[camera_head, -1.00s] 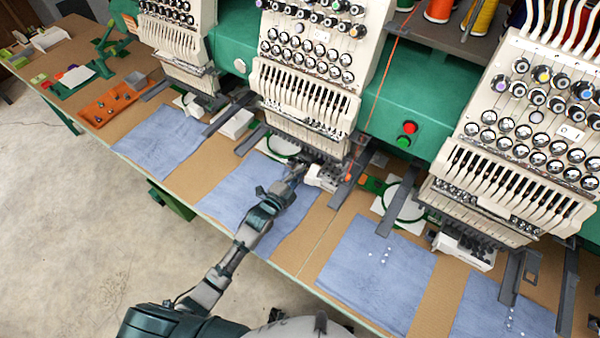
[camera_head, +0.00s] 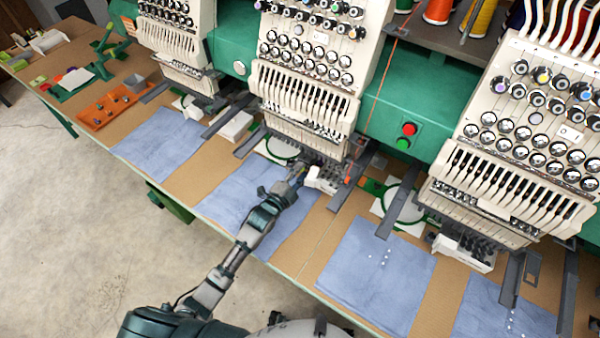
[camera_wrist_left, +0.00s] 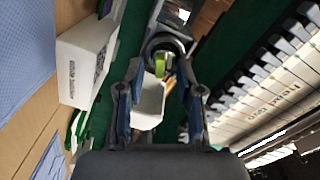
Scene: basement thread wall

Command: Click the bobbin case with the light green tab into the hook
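My left gripper (camera_head: 291,184) is at the lower front of the middle embroidery head. In the left wrist view its two fingers (camera_wrist_left: 160,82) stand apart. Just ahead of their tips, the light green tab (camera_wrist_left: 160,66) shows against a round metal part (camera_wrist_left: 168,45), where the bobbin case and hook look close together. I cannot tell how deep the case sits in the hook. A pale block (camera_wrist_left: 148,103) shows between the fingers; its contact with them is unclear. My right gripper is in neither view.
A white machine arm (camera_head: 325,179) stands just right of the gripper, and a white labelled box (camera_wrist_left: 84,62) is left of it in the wrist view. Needle rows (camera_wrist_left: 275,80) lie close on the right. Blue cloth (camera_head: 225,205) covers the table below.

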